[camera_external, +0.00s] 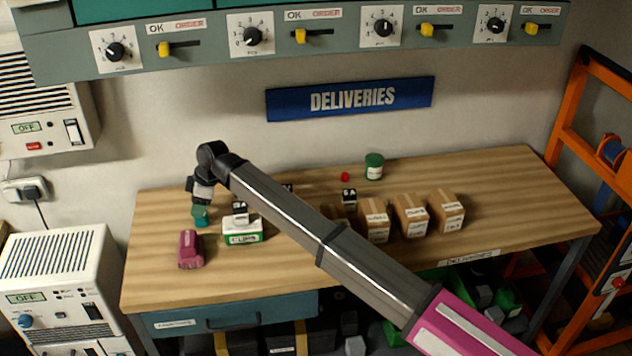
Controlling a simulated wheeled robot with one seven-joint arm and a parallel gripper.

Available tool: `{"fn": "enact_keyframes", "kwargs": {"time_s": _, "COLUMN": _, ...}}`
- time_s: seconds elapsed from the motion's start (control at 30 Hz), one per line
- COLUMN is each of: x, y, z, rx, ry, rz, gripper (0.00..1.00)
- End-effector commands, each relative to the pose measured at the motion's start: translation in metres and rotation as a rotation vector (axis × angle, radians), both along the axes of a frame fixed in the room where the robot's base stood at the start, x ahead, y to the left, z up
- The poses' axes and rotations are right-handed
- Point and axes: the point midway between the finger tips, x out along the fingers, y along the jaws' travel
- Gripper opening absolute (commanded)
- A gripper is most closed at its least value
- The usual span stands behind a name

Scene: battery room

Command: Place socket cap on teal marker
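A small teal block (201,215), the one teal thing on the bench top and likely the teal marker, stands near the left end of the wooden workbench (285,270). My gripper (201,202) points down right over it at the end of my bent arm. The gap between them is too small to judge, and so is contact. The fingers are too small and dark to show whether they are open or hold anything. I cannot single out the socket cap for sure. A small red piece (345,177) lies at the back, left of a green jar (374,167).
A maroon object (190,249) and a white-green clips box (242,232) with a black-white piece on top stand close to the teal block. Cardboard boxes (410,216) stand right of centre, partly behind my arm. The bench's right end is clear.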

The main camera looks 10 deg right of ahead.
Motion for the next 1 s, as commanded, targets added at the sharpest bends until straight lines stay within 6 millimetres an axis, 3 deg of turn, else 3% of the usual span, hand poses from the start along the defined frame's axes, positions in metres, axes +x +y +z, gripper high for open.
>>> {"fn": "enact_keyframes", "kwargs": {"time_s": 0.43, "x": 0.0, "y": -0.003, "z": 0.01, "rx": 0.0, "ry": -0.001, "rz": 0.0, "gripper": 0.57}}
{"fn": "enact_keyframes", "kwargs": {"time_s": 1.0, "x": 0.001, "y": -0.041, "z": 0.101, "rx": 0.001, "ry": -0.001, "rz": 0.0, "gripper": 0.57}}
